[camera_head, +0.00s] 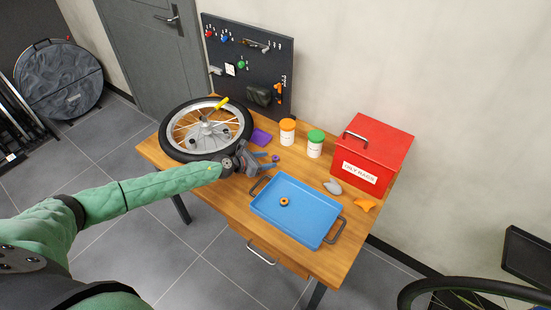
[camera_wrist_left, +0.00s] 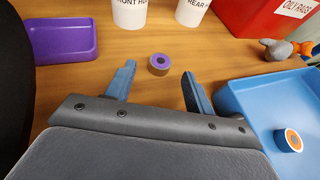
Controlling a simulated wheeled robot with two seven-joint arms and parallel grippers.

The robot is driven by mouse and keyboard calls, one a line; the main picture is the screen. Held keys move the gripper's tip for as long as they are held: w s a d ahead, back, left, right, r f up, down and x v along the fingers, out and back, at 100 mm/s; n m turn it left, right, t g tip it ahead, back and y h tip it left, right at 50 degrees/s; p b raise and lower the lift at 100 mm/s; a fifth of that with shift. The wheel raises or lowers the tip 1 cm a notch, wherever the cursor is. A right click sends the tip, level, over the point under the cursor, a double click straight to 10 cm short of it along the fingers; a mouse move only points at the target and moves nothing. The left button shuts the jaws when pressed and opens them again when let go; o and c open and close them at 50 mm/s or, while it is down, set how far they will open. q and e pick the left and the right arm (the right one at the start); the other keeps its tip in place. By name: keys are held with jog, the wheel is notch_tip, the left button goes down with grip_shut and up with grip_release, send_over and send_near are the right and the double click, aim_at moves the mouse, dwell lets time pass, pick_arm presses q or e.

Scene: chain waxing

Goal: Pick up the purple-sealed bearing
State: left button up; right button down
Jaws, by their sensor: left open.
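The purple-sealed bearing (camera_wrist_left: 159,65) lies flat on the wooden table, a small ring with a purple face. In the head view it is a small dark purple spot (camera_head: 275,158) just beyond the left fingertips. My left gripper (camera_wrist_left: 158,82) is open and empty, with its two blue fingers (camera_head: 267,160) pointing at the bearing. In the wrist view the bearing shows between and slightly ahead of the fingertips, nearer the left finger. I cannot tell whether they touch. My right gripper is not in view.
A blue tray (camera_head: 262,207) with an orange-sealed bearing (camera_head: 284,202) lies right of the gripper. A purple tray (camera_head: 262,137), a wheel (camera_head: 163,133), two white tubs with orange (camera_head: 287,138) and green lids (camera_head: 315,150), and a red box (camera_head: 378,140) stand around. A grey object (camera_head: 333,187) lies nearby.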

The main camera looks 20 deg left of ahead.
aim_at(276, 159)
pick_arm(q)
jog(key=shift+x, duration=1.2)
jog(key=c, duration=1)
jog(key=shift+c, duration=0.2)
